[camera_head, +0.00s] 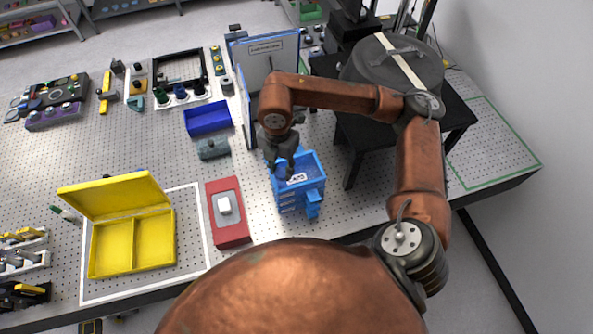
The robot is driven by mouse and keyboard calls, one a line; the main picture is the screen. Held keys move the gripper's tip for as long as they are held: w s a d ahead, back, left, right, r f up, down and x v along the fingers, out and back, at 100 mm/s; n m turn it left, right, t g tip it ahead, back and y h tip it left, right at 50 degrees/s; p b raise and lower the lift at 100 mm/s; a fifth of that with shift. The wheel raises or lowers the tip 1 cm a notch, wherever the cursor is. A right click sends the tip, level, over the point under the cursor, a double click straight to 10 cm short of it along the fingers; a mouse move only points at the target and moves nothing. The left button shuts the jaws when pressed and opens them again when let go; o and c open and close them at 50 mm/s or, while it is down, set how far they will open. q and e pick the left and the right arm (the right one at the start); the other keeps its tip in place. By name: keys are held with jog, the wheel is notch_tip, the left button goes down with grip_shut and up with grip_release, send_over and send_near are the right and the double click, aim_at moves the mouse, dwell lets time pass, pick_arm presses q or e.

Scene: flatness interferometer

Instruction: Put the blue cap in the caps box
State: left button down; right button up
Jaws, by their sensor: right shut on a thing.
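My right gripper (283,172) points down over the bright blue open box (318,172), at the right of the perforated table. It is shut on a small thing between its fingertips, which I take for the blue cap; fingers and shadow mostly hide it. The fingertips are at the box's opening; I cannot tell how far inside they reach. The box has a white label whose text is too small to read, so I cannot confirm that it is the caps box. My left gripper is not in view.
A blue-edged upright panel (243,105) stands close behind the gripper. Left of the blue box are a red block (228,232) with a white piece and an open yellow case (153,240). A dark blue bin (208,119) lies further back. A black stand carries a grey drum (390,68) at right.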

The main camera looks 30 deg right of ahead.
jog(key=p, duration=0.2)
send_over(296, 178)
notch_tip(296, 178, down, 6)
jog(key=shift+s+f, duration=0.15)
notch_tip(296, 178, down, 3)
jog(key=shift+p, duration=0.8)
jog(key=shift+f, duration=0.35)
jog(key=o, duration=0.7)
jog(key=shift+c, duration=0.2)
jog(key=shift+o, duration=0.4)
jog(key=shift+r, duration=0.1)
jog(key=shift+r, duration=0.2)
notch_tip(296, 178, up, 12)
jog(key=b, duration=0.3)
jog(key=shift+f, duration=0.1)
